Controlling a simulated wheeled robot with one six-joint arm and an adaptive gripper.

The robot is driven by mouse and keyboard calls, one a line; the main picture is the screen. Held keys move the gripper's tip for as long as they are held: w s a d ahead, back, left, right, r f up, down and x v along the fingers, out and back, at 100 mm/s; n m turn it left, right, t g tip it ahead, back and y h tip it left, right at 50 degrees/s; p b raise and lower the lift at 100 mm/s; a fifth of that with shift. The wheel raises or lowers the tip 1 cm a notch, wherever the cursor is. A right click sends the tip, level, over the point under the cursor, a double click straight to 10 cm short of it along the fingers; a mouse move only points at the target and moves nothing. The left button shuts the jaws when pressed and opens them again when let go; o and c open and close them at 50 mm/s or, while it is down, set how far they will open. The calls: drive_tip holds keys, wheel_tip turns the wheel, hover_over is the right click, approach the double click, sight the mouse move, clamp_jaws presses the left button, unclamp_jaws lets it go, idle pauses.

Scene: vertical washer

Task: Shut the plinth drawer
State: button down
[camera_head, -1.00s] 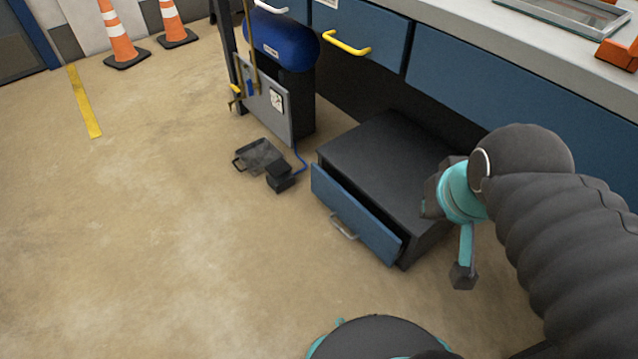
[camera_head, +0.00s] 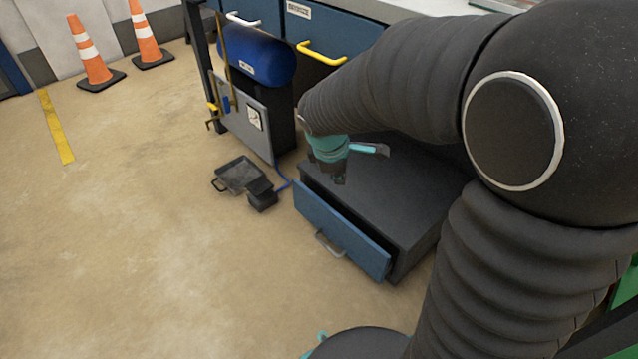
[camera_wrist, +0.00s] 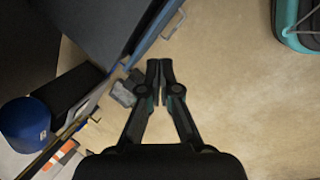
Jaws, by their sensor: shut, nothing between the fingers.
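The plinth drawer has a blue front (camera_head: 340,232) with a grey handle (camera_head: 328,243). It stands a little open, with a dark gap behind the front, in a low dark plinth box (camera_head: 400,190) on the floor. In the wrist view the blue front (camera_wrist: 150,48) runs slanting at upper left, with its handle (camera_wrist: 174,25) beyond the fingers. My gripper (camera_head: 336,177) appears above the left end of the box in the head view, pointing down. In the wrist view the gripper (camera_wrist: 160,64) is shut and empty, its tips apart from the handle in the picture.
A blue tank (camera_head: 250,55) on a dark stand is left of the plinth. A grey tray (camera_head: 240,174) and a small black box (camera_head: 262,195) with a blue cable lie on the floor nearby. The floor in front of the drawer is clear.

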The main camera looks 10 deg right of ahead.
drive_tip(key=w+a+f+n+b, duration=0.1)
drive_tip(key=w+a+f+n, duration=0.15)
drive_tip(key=f, duration=0.25)
drive_tip(key=w+a+f+n, duration=0.2)
drive_tip(key=w+f+n, duration=0.1)
drive_tip(key=f, duration=0.2)
drive_tip(key=n+h+b, duration=0.1)
drive_tip(key=n+b, duration=0.3)
drive_tip(key=n, duration=0.1)
hover_over(329, 218)
drive_tip(key=s+a, duration=0.1)
drive_tip(key=a, duration=0.1)
wheel_tip(329, 218, down, 18)
drive_tip(key=shift+r+g, duration=0.2)
drive_tip(key=shift+g, duration=0.1)
drive_tip(key=shift+s+d, duration=0.1)
